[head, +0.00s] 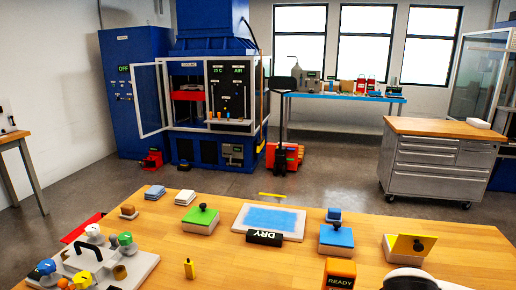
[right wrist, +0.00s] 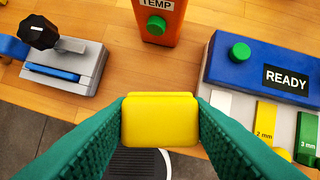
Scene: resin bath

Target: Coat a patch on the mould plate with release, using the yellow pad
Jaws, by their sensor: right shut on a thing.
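My right gripper (right wrist: 160,118), with green fingers, is shut on the yellow pad (right wrist: 160,120) in the right wrist view. The pad is a thick rounded block, its broad face towards the camera. In the head view the mould plate (head: 238,234) lies flat at the middle of the table. It has a pale frame and a blue, slightly mottled face (head: 270,218). A black sign reading DRY (head: 264,238) stands at its front edge. The right gripper and held pad do not show in the head view. My left gripper is in neither view.
Lidded boxes in green (head: 201,216), blue (head: 336,236) and yellow (head: 412,245) flank the plate; the yellow lid is tilted. A grey caddy (head: 136,267) is at left. An orange TEMP block (right wrist: 158,22) and blue READY box (right wrist: 262,60) lie beyond the held pad.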

